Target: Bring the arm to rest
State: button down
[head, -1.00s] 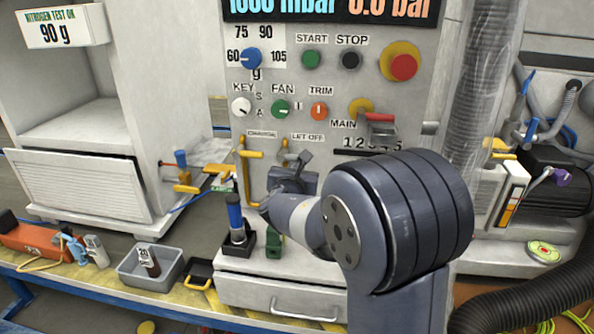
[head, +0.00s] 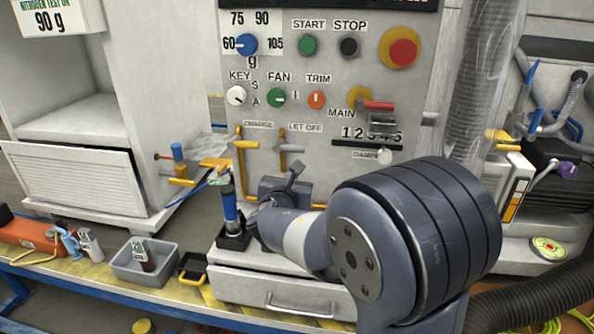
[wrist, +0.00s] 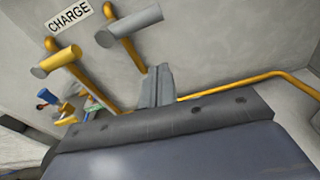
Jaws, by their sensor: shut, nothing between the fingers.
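My gripper (head: 296,167) is in front of the lower part of the grey control panel (head: 330,95), just below the lever marked LET OFF. Its two grey fingers are together in the wrist view (wrist: 156,86), with nothing between them. They point up toward the panel wall, below the grey-ended LET OFF lever (wrist: 136,22). The yellow CHARGE lever (wrist: 60,62) is to their left, and also shows in the head view (head: 243,144). I cannot tell whether the fingers touch the panel. My arm reaches in from the lower right and hides part of the panel and drawer.
A blue-handled tool (head: 230,206) stands upright in a black holder close left of my gripper. A drawer (head: 275,292) lies below. A grey bin (head: 125,265) and an orange case (head: 28,233) sit on the bench at left. A black hose (head: 540,295) is at lower right.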

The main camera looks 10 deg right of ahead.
jog(key=v, duration=0.5)
jog(key=shift+s, duration=0.2)
jog(key=shift+f, duration=0.1)
jog(key=w+d+r+p, duration=0.2)
jog(key=w+d+p, duration=0.1)
jog(key=w, duration=0.5)
jog(key=shift+w+d+r, duration=0.25)
jog(key=shift+r, duration=0.1)
dwell(0.4)
